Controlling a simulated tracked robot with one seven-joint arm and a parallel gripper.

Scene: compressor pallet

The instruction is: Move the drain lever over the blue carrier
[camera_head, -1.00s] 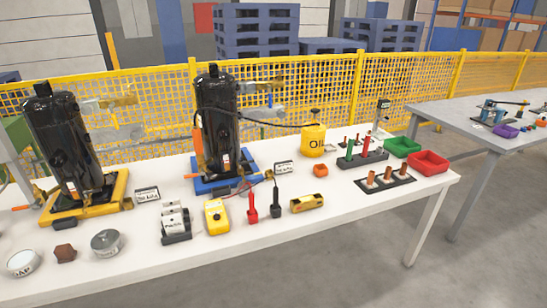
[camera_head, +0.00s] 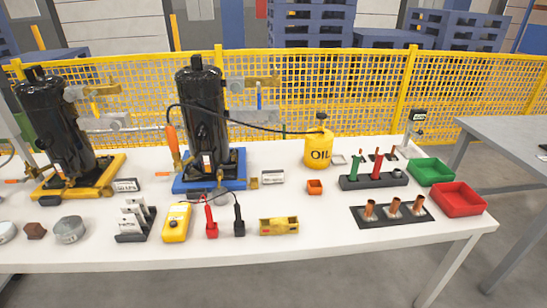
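The blue carrier (camera_head: 240,184) lies on the white table and bears a tall black compressor (camera_head: 203,115). A lever with an orange handle (camera_head: 171,139) stands roughly upright at the left of this compressor, above the carrier's left part. Brass fittings show at the handle's lower end. I take this for the drain lever. A black hose runs from the compressor to the yellow oil can (camera_head: 318,150). My gripper is not in view.
A second black compressor (camera_head: 52,130) stands on a yellow carrier (camera_head: 105,180) at left, with a horizontal orange handle (camera_head: 12,181) beside it. A yellow meter (camera_head: 176,222), red probe (camera_head: 211,220) and black probe (camera_head: 239,220) stand in front. Green (camera_head: 430,172) and red bins (camera_head: 458,200) are at right.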

